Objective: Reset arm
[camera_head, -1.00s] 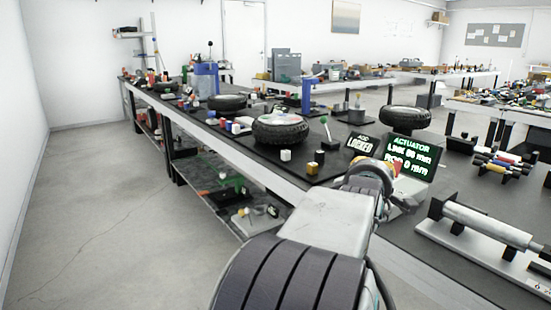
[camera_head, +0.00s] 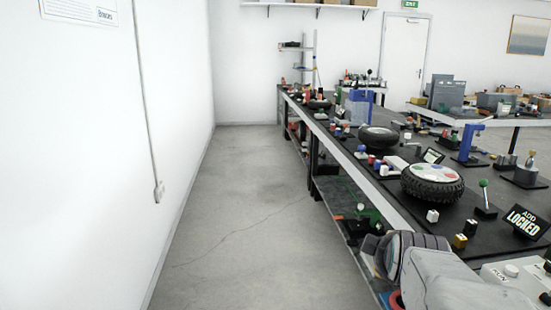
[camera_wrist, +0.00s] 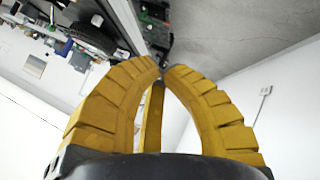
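My gripper (camera_wrist: 163,72) shows in the wrist view with curved, ridged yellow fingers. The fingertips come together and nothing is seen held between them. A further yellow finger part shows behind, in the gap. In the head view my grey arm (camera_head: 450,275) is at the lower right, beside the near edge of the long bench. The gripper's fingers cannot be made out there.
The long black bench (camera_head: 395,205) runs away on the right, carrying a wheel (camera_head: 432,185), a green-knobbed lever (camera_head: 485,198) and a "LOCKED" sign (camera_head: 526,221). A lower shelf (camera_head: 345,200) holds parts. The grey floor (camera_head: 235,220) between bench and white wall (camera_head: 175,120) is clear.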

